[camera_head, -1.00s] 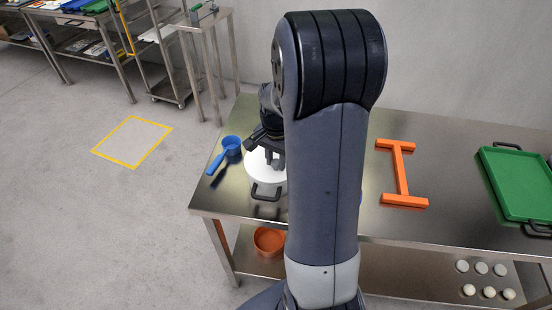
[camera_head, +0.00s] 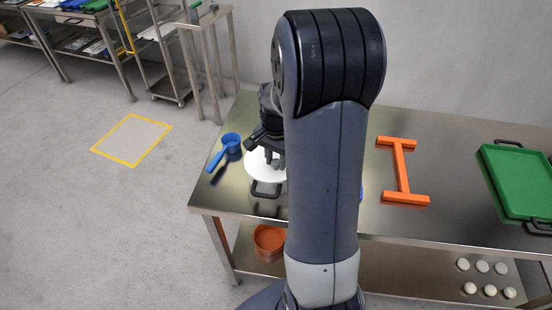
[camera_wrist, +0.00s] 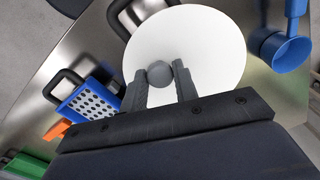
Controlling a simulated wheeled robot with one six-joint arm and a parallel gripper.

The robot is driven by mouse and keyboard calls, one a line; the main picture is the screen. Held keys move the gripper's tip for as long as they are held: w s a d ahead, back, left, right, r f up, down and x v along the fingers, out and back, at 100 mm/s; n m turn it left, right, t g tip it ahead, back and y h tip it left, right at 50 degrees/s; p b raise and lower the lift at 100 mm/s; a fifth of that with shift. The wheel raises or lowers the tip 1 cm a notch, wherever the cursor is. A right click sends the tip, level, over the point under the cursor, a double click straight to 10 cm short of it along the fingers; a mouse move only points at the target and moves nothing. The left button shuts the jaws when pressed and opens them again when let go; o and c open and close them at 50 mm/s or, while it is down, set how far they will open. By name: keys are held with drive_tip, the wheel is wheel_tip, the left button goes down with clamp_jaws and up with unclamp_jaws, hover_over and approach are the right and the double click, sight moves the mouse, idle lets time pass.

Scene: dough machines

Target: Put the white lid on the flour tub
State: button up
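The round white lid (camera_wrist: 205,40) lies flat, with a grey knob (camera_wrist: 158,74) at its middle. In the head view the lid (camera_head: 256,172) is at the left end of the steel table, partly hidden by my arm. My gripper (camera_wrist: 160,70) is right above it, with one finger on each side of the knob. Both fingers appear to touch the knob. A black handle (camera_head: 267,188) sticks out from beside or below the lid. I cannot make out the flour tub's body or tell whether the lid rests on anything.
A blue scoop (camera_head: 231,142) lies close left of the lid. A blue perforated piece (camera_wrist: 90,100) is near another black handle. An orange frame (camera_head: 402,172) and a green tray (camera_head: 518,182) are on the right. An orange bowl (camera_head: 268,238) is on the lower shelf.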

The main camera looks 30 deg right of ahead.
drive_tip(key=o, duration=0.5)
drive_tip(key=shift+c, duration=0.2)
wheel_tip(320, 180, up, 11)
drive_tip(key=shift+b, duration=0.35)
drive_tip(key=shift+s+f, duration=0.1)
